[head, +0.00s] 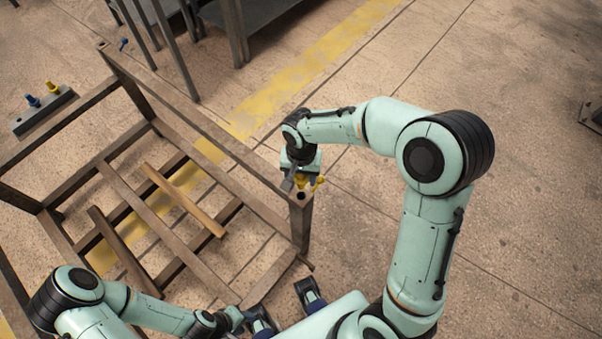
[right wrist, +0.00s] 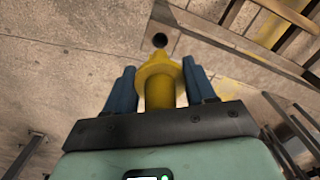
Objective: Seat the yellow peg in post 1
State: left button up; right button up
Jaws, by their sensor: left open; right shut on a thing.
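The yellow peg (right wrist: 160,82) is gripped between the blue fingers of my right gripper (right wrist: 160,88), which is shut on it. The peg has a wide collar and a narrower tip. In the head view the peg (head: 319,181) and my right gripper (head: 303,180) are at the near right corner post (head: 300,205) of the rack. A dark round hole shows in the post top. In the right wrist view the hole (right wrist: 160,40) lies just beyond the peg tip, apart from it in the picture. I cannot read post numbers. My left gripper (head: 242,317) is open and low by the rack's near edge.
A dark block (head: 42,114) at the left holds a blue peg (head: 32,101) and another yellow peg (head: 52,87). A loose wooden bar (head: 185,201) lies across the rack.

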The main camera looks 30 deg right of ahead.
aim_at(301, 184)
notch_tip(301, 184, down, 2)
jog(key=shift+f+b, duration=0.25)
jog(key=shift+b, duration=0.65)
jog(key=shift+f+b, duration=0.95)
jog(key=shift+f, duration=0.3)
jog(key=shift+f+b, duration=2)
jog(key=shift+f, duration=0.55)
jog(key=o, duration=1.6)
jog(key=shift+c, duration=0.2)
jog(key=shift+f, duration=0.1)
